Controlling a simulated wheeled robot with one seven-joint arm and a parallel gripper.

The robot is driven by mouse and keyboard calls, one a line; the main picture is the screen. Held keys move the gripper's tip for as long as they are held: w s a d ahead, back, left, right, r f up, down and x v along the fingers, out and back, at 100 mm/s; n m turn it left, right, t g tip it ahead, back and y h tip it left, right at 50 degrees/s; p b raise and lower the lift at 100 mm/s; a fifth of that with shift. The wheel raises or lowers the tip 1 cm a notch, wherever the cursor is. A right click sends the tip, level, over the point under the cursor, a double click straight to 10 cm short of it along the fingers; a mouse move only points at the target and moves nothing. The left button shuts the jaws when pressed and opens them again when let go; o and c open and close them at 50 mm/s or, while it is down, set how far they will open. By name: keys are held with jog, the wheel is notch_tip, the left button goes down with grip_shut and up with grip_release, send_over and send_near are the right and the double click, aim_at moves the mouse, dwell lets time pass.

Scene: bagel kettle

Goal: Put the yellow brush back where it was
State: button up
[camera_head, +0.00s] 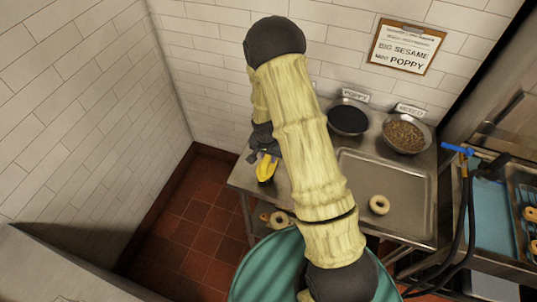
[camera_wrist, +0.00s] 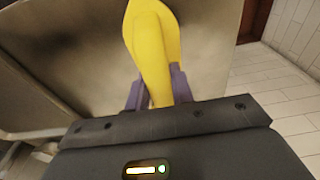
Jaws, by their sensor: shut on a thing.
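The yellow brush (camera_head: 265,169) shows in the head view at the left end of the steel table. It also shows in the wrist view (camera_wrist: 155,50), where it reaches up from between the fingers. My gripper (camera_wrist: 157,92) is shut on it, with one purple-grey finger on each side. In the head view my gripper (camera_head: 262,152) is partly hidden behind my arm. The brush is over or close to the table's left edge; I cannot tell whether it touches the table.
The steel table (camera_head: 245,178) carries a bowl of dark seeds (camera_head: 348,118), a bowl of mixed seeds (camera_head: 405,134) and a tray (camera_head: 400,170) with a bagel (camera_head: 379,204). A teal round vessel (camera_head: 255,272) stands in front. Red floor (camera_head: 190,225) is clear at left.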

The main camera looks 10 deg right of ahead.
jog(key=shift+f, duration=0.1)
jog(key=o, duration=1)
jog(key=shift+c, duration=0.2)
notch_tip(320, 180, up, 12)
jog(key=s+b, duration=0.1)
jog(key=b, duration=0.2)
jog(key=shift+s+a, duration=0.15)
jog(key=shift+a, duration=0.25)
